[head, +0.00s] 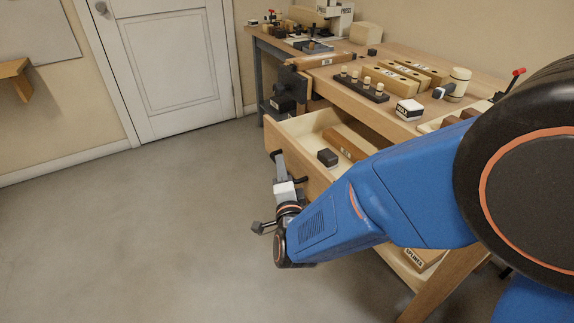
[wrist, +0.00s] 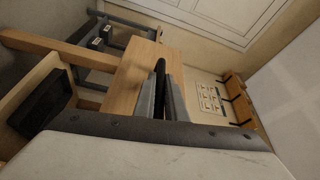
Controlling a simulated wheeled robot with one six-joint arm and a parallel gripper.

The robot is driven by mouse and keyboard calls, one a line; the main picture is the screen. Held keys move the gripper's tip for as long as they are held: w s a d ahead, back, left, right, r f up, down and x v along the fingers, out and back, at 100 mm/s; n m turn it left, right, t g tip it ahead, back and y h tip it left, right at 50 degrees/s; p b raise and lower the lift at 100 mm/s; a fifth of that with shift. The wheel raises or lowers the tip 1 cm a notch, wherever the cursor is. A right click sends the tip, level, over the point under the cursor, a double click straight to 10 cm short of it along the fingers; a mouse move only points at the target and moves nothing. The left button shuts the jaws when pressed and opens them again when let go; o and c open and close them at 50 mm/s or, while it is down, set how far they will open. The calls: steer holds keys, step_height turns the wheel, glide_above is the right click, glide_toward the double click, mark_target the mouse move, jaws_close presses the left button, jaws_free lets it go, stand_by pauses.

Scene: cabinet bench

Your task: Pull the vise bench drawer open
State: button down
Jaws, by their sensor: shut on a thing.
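The vise bench drawer (head: 292,150) stands pulled out from the wooden bench, with its inside showing. Its light wooden front also shows in the wrist view (wrist: 128,88). My gripper (head: 281,168) is at the drawer front, shut on the dark bar handle (head: 299,180). In the wrist view the grey fingers of my gripper (wrist: 162,88) stand on either side of the black handle (wrist: 160,70). A dark block (head: 327,157) and a wooden piece (head: 346,143) lie in the drawer. My blue arm hides the drawer's right part.
The bench top (head: 330,84) holds a dark rack of pegs (head: 361,87), wooden blocks, a white-and-black box (head: 409,109) and a mallet (head: 459,83). A dark vise (head: 289,85) juts from the bench's left end. The grey floor (head: 130,230) to the left is clear up to the white door (head: 165,60).

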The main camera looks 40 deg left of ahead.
steer(key=shift+f, duration=0.1)
steer(key=c, duration=1.8)
jaws_free()
steer(key=v, duration=1.7)
steer(key=shift+s+d+f, duration=0.1)
steer(key=shift+d, duration=0.1)
